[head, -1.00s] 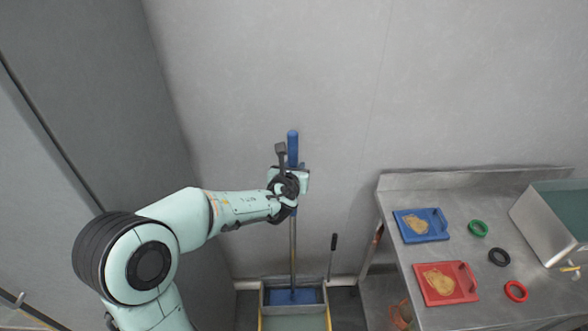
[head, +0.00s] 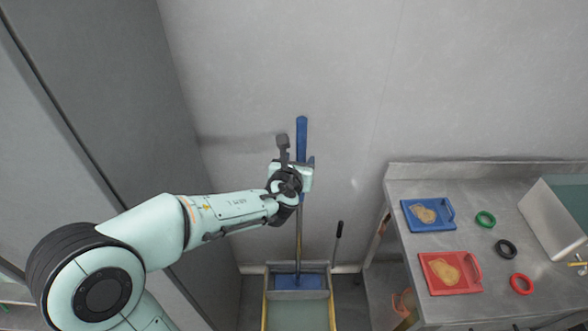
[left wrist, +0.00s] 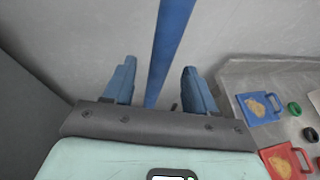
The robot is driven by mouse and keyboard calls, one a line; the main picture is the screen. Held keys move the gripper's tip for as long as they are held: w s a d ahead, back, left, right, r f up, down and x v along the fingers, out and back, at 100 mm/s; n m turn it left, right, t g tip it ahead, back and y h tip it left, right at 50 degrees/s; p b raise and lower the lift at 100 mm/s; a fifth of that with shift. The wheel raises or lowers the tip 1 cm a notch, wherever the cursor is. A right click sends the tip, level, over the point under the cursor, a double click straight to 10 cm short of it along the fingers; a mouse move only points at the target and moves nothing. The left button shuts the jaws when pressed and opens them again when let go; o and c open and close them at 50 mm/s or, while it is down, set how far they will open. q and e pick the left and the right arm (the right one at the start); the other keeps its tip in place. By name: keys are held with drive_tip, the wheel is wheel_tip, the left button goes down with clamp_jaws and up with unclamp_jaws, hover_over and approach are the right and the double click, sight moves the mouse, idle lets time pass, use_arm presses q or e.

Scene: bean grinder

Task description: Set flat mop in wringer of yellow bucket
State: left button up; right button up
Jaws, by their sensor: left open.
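The flat mop stands nearly upright against the grey wall. Its blue handle (head: 301,138) rises above my gripper, a thin pole runs down, and its blue flat head (head: 299,282) sits in the grey wringer (head: 279,267) at the back of the yellow bucket (head: 265,309). My left gripper (head: 304,167) is open at the handle. In the left wrist view the blue handle (left wrist: 170,40) passes between the fingers of the gripper (left wrist: 160,82), with a gap on each side. Whether the mop head is fully seated cannot be told. My right gripper is not in view.
A steel table (head: 395,208) stands at the right with a blue board (head: 446,220), a red board (head: 470,288), several coloured rings and a steel basin (head: 552,220). A dark-gripped stick (head: 339,229) stands beside the bucket. A dark panel (head: 120,80) is at the left.

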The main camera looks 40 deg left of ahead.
use_arm(q)
drive_tip(key=v, duration=0.5)
drive_tip(key=s+d+f+n+g+h, duration=0.35)
drive_tip(key=d+f+n, duration=0.35)
drive_tip(key=f, duration=0.6)
drive_tip(key=s+d+f+n+g+h, duration=0.35)
drive_tip(key=s+d+f+n, duration=0.35)
drive_tip(key=f, duration=0.6)
drive_tip(key=s+d+f+n+g+h, duration=0.25)
drive_tip(key=d+f+n+g, duration=0.2)
drive_tip(key=f+n, duration=0.65)
drive_tip(key=s+d+f+n+g, duration=0.1)
drive_tip(key=s+d+f+n, duration=0.1)
drive_tip(key=s+f+n, duration=0.6)
wheel_tip(320, 180, down, 3)
drive_tip(key=shift+d+f+n, duration=0.2)
drive_tip(key=shift+n, duration=0.6)
drive_tip(key=shift+s, duration=0.1)
